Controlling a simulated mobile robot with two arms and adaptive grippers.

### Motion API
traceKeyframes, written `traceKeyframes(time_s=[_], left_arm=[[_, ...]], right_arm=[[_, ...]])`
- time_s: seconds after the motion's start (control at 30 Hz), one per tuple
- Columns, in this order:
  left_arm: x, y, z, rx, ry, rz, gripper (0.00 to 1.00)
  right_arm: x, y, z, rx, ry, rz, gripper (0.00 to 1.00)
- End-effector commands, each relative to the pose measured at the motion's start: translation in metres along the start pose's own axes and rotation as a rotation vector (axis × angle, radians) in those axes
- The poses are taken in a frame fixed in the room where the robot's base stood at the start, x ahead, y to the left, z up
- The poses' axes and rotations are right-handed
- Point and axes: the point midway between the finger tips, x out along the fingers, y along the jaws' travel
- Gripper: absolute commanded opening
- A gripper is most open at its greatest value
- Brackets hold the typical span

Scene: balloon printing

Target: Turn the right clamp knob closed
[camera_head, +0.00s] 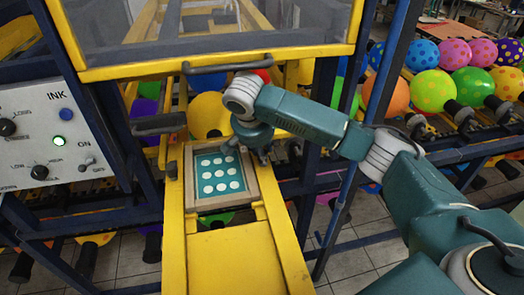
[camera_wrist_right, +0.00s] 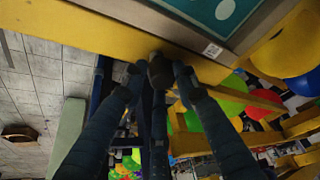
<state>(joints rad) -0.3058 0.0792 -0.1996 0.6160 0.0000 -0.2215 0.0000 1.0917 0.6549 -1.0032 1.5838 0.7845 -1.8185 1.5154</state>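The printing screen (camera_head: 218,177), a teal panel with white dots in a wooden frame, lies on a yellow bed; its corner also shows in the wrist view (camera_wrist_right: 228,12). A dark clamp knob (camera_head: 172,170) stands at the frame's left side. My right gripper (camera_head: 262,156) points down at the frame's upper right side and hides the right clamp there. In the wrist view its fingers (camera_wrist_right: 157,70) are spread, with a dark knob-like form (camera_wrist_right: 160,72) between the tips at the yellow edge. Whether they touch it is unclear. My left gripper is out of view.
A yellow-framed guard with a dark handle (camera_head: 225,66) hangs above the bed. A control panel (camera_head: 50,135) with knobs and a green light stands at left. Racks of coloured balloons (camera_head: 433,90) stand at right. A dark blue post (camera_head: 372,115) rises close beside my right arm.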

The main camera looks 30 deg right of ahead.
Motion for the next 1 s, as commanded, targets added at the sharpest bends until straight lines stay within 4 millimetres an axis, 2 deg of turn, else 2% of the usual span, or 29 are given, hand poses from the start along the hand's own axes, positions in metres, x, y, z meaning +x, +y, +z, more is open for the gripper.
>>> traceKeyframes(time_s=[0.27,0.47,1.0], left_arm=[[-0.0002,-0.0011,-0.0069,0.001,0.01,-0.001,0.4],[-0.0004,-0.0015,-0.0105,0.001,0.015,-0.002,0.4],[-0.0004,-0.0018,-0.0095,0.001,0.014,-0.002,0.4]], right_arm=[[-0.0022,-0.0005,-0.0024,-0.025,0.004,-0.016,0.03],[-0.0024,0.0004,-0.0024,-0.113,0.004,-0.053,0.03],[-0.0029,0.0029,-0.0048,-0.561,0.009,-0.24,0.03]])
